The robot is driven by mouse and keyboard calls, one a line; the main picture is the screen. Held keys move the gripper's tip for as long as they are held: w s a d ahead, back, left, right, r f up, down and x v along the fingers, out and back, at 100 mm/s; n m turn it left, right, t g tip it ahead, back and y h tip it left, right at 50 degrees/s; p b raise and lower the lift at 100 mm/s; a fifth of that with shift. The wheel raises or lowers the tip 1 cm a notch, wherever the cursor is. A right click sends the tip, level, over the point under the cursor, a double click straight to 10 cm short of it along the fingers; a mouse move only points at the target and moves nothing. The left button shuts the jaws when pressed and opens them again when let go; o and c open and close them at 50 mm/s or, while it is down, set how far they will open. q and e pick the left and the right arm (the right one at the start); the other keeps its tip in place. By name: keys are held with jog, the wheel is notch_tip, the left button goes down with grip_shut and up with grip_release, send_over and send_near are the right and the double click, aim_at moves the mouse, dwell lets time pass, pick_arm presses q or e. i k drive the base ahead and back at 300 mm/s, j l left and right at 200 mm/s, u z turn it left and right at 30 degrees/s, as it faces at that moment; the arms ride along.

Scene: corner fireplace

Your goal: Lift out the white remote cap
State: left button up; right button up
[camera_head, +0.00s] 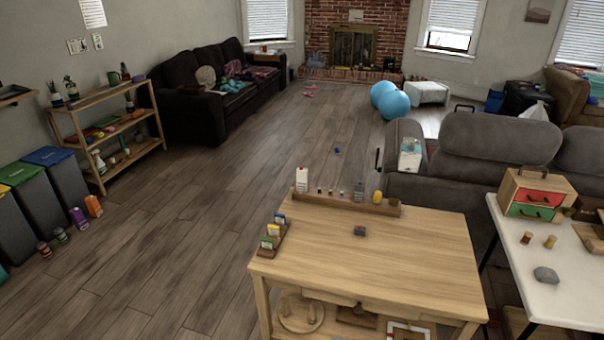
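I cannot make out a white remote cap for certain at this size. On the wooden table (400,265) a long low wooden rack (350,202) holds a white carton (302,180), several tiny white-and-dark items, a grey bottle (359,190) and a yellow item (378,196). A small dark block with some red (360,230) lies alone on the tabletop in front of the rack. Neither of my grippers shows in the head view.
A small rack (272,240) with coloured packets stands at the table's left edge. A white table (560,295) at right bears a drawer box (530,193) and a grey stone (546,275). A grey sofa (470,165) stands behind. The floor left of the wooden table is open.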

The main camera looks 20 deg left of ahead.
aim_at(304, 172)
jog(key=i+j+u, duration=0.25)
jog(key=j+u, duration=0.15)
jog(key=i+j+u, duration=0.65)
jog(key=u, duration=0.25)
jog(key=i+j+u, duration=0.25)
jog(key=u, duration=0.25)
jog(key=i+j+u, duration=0.15)
jog(key=i+u, duration=0.2)
jog(key=u, duration=0.15)
jog(key=i+z, duration=0.3)
jog(key=i, duration=0.2)
jog(key=i+j+z, duration=0.3)
jog(key=i, duration=0.15)
jog(key=i+l+z, duration=0.2)
jog(key=z, duration=0.25)
jog(key=i+z, duration=0.45)
jog(key=i+l+z, duration=0.1)
jog(key=i+z, duration=0.15)
jog(key=z, duration=0.25)
jog(key=i+j+z, duration=0.15)
jog(key=i+z, duration=0.15)
jog(key=z, duration=0.15)
